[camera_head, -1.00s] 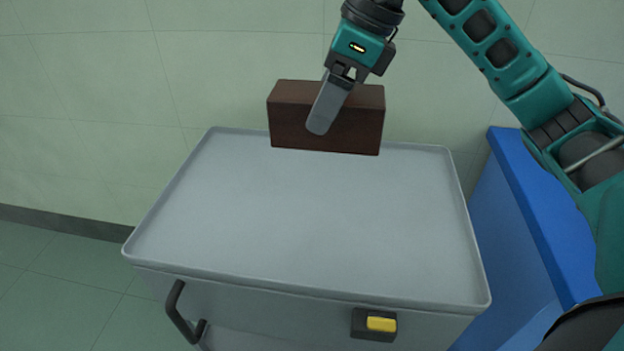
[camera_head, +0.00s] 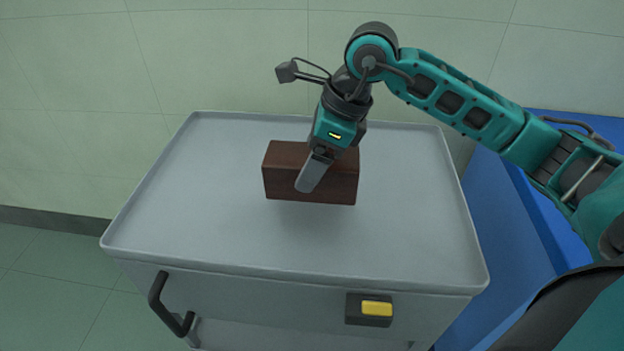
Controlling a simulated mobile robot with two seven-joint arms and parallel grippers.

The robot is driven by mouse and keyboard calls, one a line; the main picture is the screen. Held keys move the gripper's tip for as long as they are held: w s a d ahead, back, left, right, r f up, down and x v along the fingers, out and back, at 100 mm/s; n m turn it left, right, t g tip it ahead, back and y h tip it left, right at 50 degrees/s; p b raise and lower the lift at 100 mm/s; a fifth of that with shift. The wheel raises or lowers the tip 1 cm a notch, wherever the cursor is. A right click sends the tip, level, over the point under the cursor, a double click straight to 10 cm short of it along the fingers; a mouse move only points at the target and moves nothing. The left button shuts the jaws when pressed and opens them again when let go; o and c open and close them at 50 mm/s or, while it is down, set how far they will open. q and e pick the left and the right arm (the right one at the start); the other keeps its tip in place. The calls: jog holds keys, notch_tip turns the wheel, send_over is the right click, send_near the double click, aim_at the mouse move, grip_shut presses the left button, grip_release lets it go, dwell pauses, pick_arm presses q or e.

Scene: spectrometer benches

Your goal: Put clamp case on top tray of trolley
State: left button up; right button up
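The clamp case is a dark brown box (camera_head: 335,187) over the middle of the trolley's grey top tray (camera_head: 190,215). My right gripper (camera_head: 312,172) comes down on the case from above. One finger lies against its near face; the other finger is hidden behind the case. The gripper looks shut on the case. A soft shadow lies under the case, and I cannot tell whether its bottom touches the tray. My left gripper is not in view.
The tray has a low raised rim and is otherwise empty, with free room around the case. A black handle (camera_head: 165,305) and a yellow latch (camera_head: 376,309) are on the trolley's front. A blue bench or cabinet (camera_head: 500,230) stands close on the right. A tiled wall is behind.

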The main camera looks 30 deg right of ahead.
notch_tip(320, 180, down, 4)
jog(key=shift+f+b, duration=0.1)
jog(key=shift+b, duration=0.2)
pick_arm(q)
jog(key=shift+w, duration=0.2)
pick_arm(e)
jog(key=shift+f, duration=0.15)
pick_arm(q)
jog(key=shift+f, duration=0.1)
pick_arm(e)
jog(key=o, duration=1.2)
jog(key=shift+r, duration=0.35)
jog(key=p+v, duration=0.1)
jog(key=v, duration=0.9)
jog(key=shift+d+r, duration=0.1)
jog(key=shift+r, duration=0.2)
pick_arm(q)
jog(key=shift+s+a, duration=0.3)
pick_arm(e)
jog(key=shift+s+d+r, duration=0.15)
jog(key=shift+s+r, duration=0.05)
jog(key=shift+r, duration=0.25)
